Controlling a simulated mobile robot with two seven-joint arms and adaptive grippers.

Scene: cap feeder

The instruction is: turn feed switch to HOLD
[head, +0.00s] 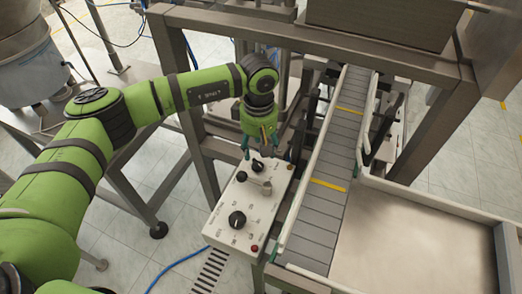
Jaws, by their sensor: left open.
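A pale control box (218,228) stands left of the conveyor. On its top are a black knob (258,164) at the far end, a lever switch (253,181) with a dark ball end in the middle, and a larger black knob (237,219) nearer me. The printed labels are too small to read, so I cannot tell which control is the feed switch or where it points. My left gripper (260,152) is open, with its fingers pointing down over the far end of the box, close to the far knob. I cannot tell whether it touches the knob. My right gripper is out of view.
The conveyor (322,205) runs along the right of the box. A steel frame beam (320,38) crosses behind my left gripper. A red button (254,248) sits at the box's near edge. A wide tray (420,245) lies at right.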

